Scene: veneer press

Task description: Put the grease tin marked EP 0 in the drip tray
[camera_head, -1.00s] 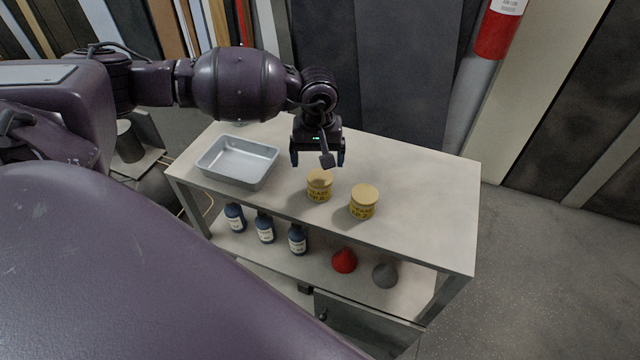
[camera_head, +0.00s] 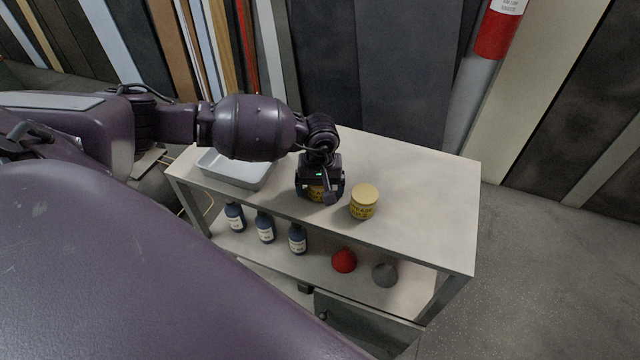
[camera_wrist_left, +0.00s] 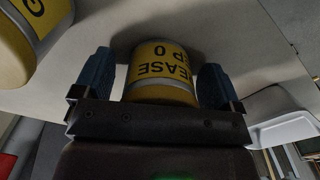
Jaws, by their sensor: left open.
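The grease tin marked EP 0 (camera_wrist_left: 162,72) is yellow and shows upside down in the left wrist view, between the two blue fingers of my left gripper (camera_wrist_left: 155,80). In the head view my left gripper (camera_head: 320,196) is low over this tin (camera_head: 318,193) and hides most of it. The gripper is open, with a finger on each side of the tin. The drip tray (camera_head: 236,170) is a grey metal pan on the left of the bench top, partly hidden by my left arm. It also shows in the left wrist view (camera_wrist_left: 275,124).
A second yellow grease tin (camera_head: 363,203) stands close to the right; it also shows in the left wrist view (camera_wrist_left: 30,40). The bench top (camera_head: 425,200) is clear further right.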

